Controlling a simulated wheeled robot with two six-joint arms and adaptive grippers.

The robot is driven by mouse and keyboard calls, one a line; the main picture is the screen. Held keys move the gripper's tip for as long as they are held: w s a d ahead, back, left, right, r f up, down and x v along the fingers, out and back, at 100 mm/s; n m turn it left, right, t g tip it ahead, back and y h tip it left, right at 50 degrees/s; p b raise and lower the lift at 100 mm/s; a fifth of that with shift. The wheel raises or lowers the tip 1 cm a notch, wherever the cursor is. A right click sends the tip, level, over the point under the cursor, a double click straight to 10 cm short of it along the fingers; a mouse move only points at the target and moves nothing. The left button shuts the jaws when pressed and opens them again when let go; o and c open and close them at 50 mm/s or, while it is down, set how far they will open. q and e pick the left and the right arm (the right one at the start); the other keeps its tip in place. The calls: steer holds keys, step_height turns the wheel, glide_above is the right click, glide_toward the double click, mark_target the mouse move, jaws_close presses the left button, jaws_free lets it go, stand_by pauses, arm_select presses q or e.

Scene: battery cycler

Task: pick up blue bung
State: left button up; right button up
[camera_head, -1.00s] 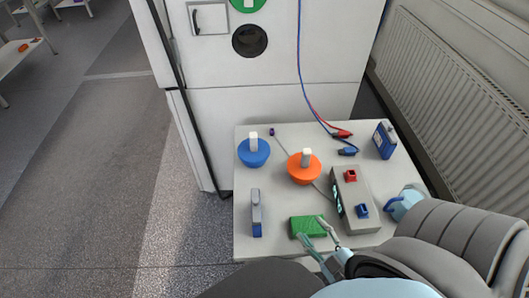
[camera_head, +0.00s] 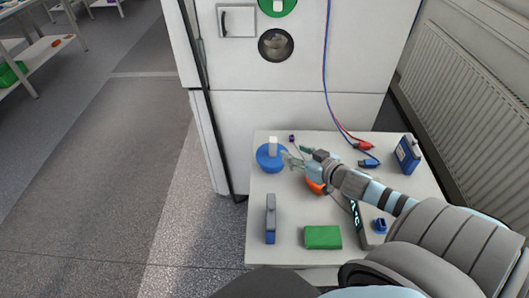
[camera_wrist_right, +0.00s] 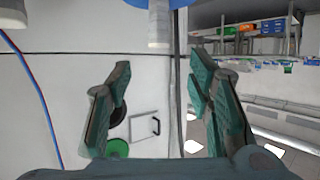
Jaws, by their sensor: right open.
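The blue bung (camera_head: 268,160) is a round blue plug with an upright white handle (camera_head: 273,146). It stands at the back left of the small white table. My right gripper (camera_head: 290,159) is open just right of the bung, with its fingers pointing left towards it. No contact is clear. In the right wrist view, the open fingers (camera_wrist_right: 160,80) have nothing between them. The blue bung (camera_wrist_right: 172,3) shows at the top edge there, its white handle (camera_wrist_right: 160,25) above the gap between the fingers. My left gripper is not in view.
An orange bung (camera_head: 314,187) is partly hidden under my right arm. The table also holds a green block (camera_head: 322,237), a grey-blue device (camera_head: 270,220), a blue box (camera_head: 407,154) and cable clips (camera_head: 366,146).

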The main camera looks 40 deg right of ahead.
mark_target(276, 143)
steer(key=b+x, duration=0.4)
steer(key=x, duration=0.2)
steer(key=b+x, duration=0.5)
steer(key=x, duration=0.2)
steer(key=shift+w+d+f, duration=0.1)
steer(key=shift+w+f, duration=0.1)
steer(key=shift+f, duration=0.15)
steer(key=shift+r, duration=0.15)
jaws_close()
